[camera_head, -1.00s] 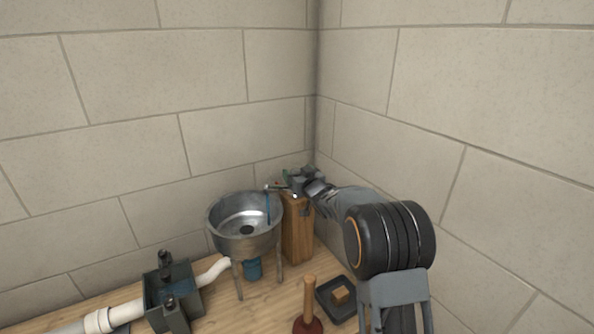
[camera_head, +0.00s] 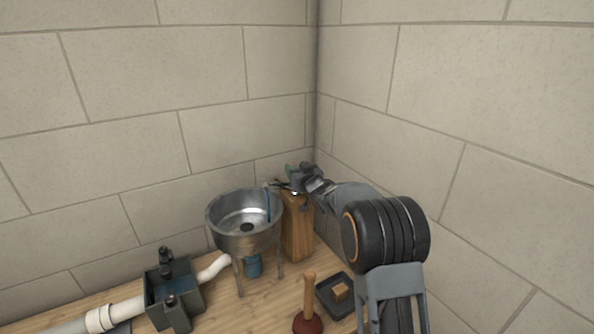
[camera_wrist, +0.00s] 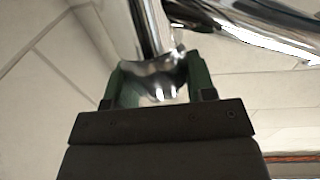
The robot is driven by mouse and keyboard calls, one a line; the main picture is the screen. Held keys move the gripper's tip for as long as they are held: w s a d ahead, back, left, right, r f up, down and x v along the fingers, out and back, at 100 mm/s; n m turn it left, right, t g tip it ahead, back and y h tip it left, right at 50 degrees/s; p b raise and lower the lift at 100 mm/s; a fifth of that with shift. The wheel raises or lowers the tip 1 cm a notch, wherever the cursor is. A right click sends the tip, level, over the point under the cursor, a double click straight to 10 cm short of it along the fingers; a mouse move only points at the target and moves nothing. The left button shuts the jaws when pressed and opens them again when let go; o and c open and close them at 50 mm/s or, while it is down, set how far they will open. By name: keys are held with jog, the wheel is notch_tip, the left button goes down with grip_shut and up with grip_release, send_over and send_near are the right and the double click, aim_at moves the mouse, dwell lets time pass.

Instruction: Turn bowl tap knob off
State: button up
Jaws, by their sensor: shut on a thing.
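The chrome tap knob (camera_wrist: 160,79) shows in the wrist view between the green fingers of my gripper (camera_wrist: 161,84). My gripper is shut on it. A chrome pipe rises from the knob, and another curved chrome pipe (camera_wrist: 255,28) runs to the upper right. In the head view my gripper (camera_head: 290,172) is above the wooden block (camera_head: 297,232), and the knob is mostly hidden there. The tap spout (camera_head: 272,186) reaches left over the steel bowl (camera_head: 240,243). A thin blue stream of water (camera_head: 268,206) shows below the spout, inside the bowl.
A dark trap box (camera_head: 187,298) with white pipes (camera_head: 125,313) stands left of the bowl. A plunger (camera_head: 308,300) and a black tray (camera_head: 329,299) with a small block (camera_head: 340,292) are in front. Stone walls meet close behind the tap.

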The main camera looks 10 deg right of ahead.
jog(key=h+b, duration=0.1)
jog(key=b, duration=0.1)
jog(key=shift+f+m+b, duration=0.3)
jog(key=shift+b, duration=0.1)
jog(key=shift+f+h+b, duration=0.1)
jog(key=shift+h+b, duration=0.2)
jog(key=shift+b, duration=0.45)
jog(key=m+h+b, duration=0.1)
jog(key=b, duration=0.2)
jog(key=shift+a+f+t+b, duration=0.1)
jog(key=shift+f+t+b, duration=0.05)
jog(key=shift+t+b, duration=0.2)
jog(key=h+b, duration=0.1)
jog(key=m+h+b, duration=0.1)
jog(key=shift+r+m+b, duration=0.3)
jog(key=shift+b, duration=0.05)
jog(key=shift+r+m+h+p, duration=0.4)
jog(key=shift+h+p, duration=0.15)
jog(key=shift+h, duration=0.25)
jog(key=shift+m+h+p, duration=0.4)
jog(key=shift+h+p, duration=0.3)
jog(key=shift+p, duration=0.2)
jog(key=shift+r+p, duration=0.1)
jog(key=shift+p, duration=0.4)
jog(key=shift+f+m+h+p, duration=0.25)
jog(key=shift+m+h+p, duration=0.5)
jog(key=shift+p, duration=0.65)
jog(key=shift+g+h, duration=0.25)
jog(key=shift+g, duration=0.2)
